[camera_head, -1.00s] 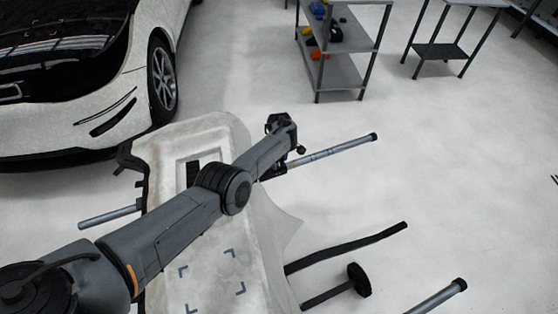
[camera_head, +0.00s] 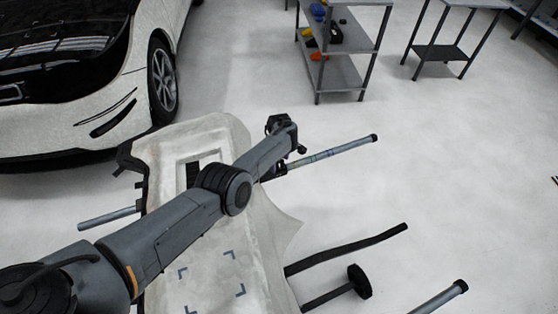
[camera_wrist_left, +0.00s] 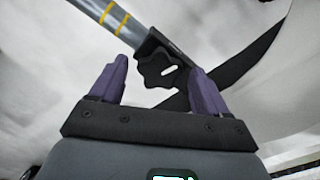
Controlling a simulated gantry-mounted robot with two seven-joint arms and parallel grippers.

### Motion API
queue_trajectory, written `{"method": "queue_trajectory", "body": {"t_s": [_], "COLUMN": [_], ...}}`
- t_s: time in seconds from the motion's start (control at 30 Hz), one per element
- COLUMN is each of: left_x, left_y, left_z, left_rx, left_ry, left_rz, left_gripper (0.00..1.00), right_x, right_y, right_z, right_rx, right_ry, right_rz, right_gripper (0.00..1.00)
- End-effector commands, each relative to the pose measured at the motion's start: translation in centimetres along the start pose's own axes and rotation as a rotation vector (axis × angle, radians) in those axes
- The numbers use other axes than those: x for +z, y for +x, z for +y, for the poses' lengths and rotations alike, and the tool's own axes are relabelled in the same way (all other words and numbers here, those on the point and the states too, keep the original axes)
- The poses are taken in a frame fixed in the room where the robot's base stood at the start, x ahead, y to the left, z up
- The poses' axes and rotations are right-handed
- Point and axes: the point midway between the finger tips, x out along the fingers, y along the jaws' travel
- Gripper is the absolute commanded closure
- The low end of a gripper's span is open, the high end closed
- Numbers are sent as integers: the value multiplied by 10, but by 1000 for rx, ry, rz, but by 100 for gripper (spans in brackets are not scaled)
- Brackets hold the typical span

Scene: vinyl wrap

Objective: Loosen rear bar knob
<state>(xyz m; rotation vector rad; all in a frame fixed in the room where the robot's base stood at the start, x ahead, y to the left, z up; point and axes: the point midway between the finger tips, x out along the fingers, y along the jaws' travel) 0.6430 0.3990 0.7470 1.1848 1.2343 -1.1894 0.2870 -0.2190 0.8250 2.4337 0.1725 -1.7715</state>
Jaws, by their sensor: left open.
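The rear bar knob (camera_wrist_left: 158,70) is a black lobed knob in the left wrist view. It sits beside a black clamp on the end of a grey bar with yellow bands (camera_wrist_left: 118,22). My left gripper (camera_wrist_left: 160,78) is open, with its two purple fingers on either side of the knob. I cannot tell whether either finger touches it. In the head view the grey bar (camera_head: 345,149) sticks out to the right beyond my left wrist, which hides the knob. My right gripper is not in view.
A pale wrapped bumper panel (camera_head: 215,265) lies under my left arm on a stand. Another bar (camera_head: 440,298) and a black round-ended part (camera_head: 359,281) are at lower right. A white car (camera_head: 75,130) stands at left, a shelf rack (camera_head: 340,70) behind. Floor at right is clear.

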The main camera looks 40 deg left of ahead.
Motion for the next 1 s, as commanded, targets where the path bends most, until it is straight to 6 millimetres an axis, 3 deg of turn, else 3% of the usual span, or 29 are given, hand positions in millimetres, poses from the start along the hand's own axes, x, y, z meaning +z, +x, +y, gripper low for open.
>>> {"method": "queue_trajectory", "body": {"t_s": [0.27,0.7,1.0], "left_x": [0,0,0], "left_y": [-8,-78,-106], "left_z": [0,0,0], "left_rx": [1,1,0], "left_ry": [0,0,-1], "left_rz": [0,0,0], "left_gripper": [24,24,24], "right_x": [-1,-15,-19], "right_y": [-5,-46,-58], "right_z": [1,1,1], "right_rx": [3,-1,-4], "right_ry": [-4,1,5], "right_rz": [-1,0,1], "right_gripper": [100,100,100]}}
